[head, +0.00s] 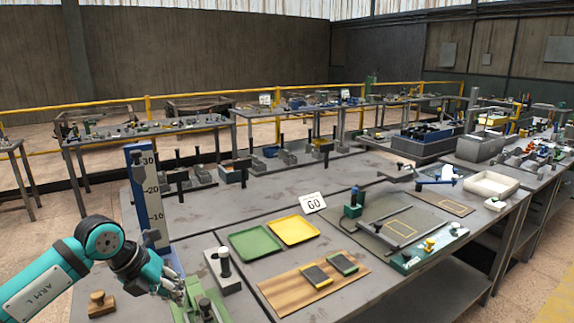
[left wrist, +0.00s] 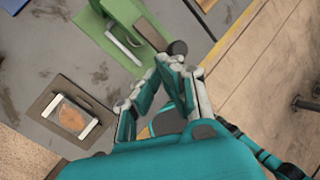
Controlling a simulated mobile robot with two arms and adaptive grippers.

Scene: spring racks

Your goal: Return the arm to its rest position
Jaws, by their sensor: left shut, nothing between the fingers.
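My left arm, teal with dark joints, comes in from the lower left of the head view. Its gripper (head: 175,287) is low at the front left, in front of the blue height gauge. In the left wrist view the gripper (left wrist: 170,68) is shut with nothing in it. A green fixture (left wrist: 120,28) lies just beyond the fingertips there, and it also shows in the head view (head: 213,299) to the right of the gripper. My right gripper is not in view.
The blue height gauge (head: 148,195) stands upright close behind the gripper. A wooden block (head: 101,303) is at the front left. Green (head: 254,243) and yellow (head: 293,230) trays and a wooden board (head: 312,283) lie to the right. The wrist view shows floor (left wrist: 275,60) beyond the bench edge.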

